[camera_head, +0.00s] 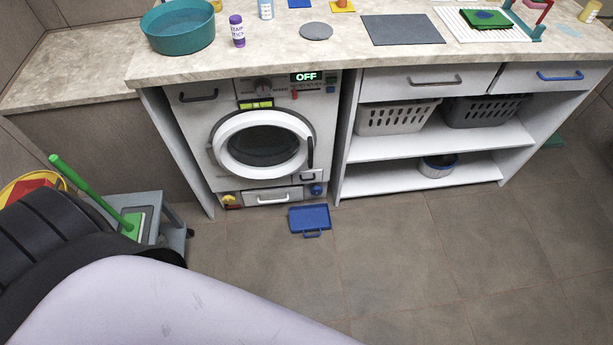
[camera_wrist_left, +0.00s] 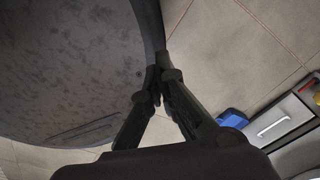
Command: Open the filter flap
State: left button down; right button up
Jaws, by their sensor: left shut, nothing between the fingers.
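The filter flap (camera_head: 262,192) is a pale panel with a light bar handle, low on the front of the white washing machine (camera_head: 213,110). It looks closed. In the left wrist view the flap (camera_wrist_left: 290,113) and its handle show at the right edge, partly cut off. My left gripper (camera_wrist_left: 158,75) is shut and empty, with its fingertips together, apart from the flap and to its left in that view. In the head view only part of an arm of mine shows, and no fingertips. My right gripper is in neither view.
A blue tray (camera_head: 310,220) lies on the floor before the machine; it also shows in the wrist view (camera_wrist_left: 232,118). A grey cart (camera_head: 173,236) with a green-handled tool stands left. Shelves with baskets (camera_head: 397,119) stand right. The tiled floor at centre right is clear.

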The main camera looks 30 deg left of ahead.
aim_at(306, 176)
jog(key=i+l, duration=0.2)
jog(key=i, duration=0.25)
jog(key=i+l+u, duration=0.15)
jog(key=u, duration=0.2)
jog(key=i+l+u, duration=0.2)
jog(key=u, duration=0.15)
jog(key=i+l+u, duration=0.35)
jog(key=k+j, duration=0.1)
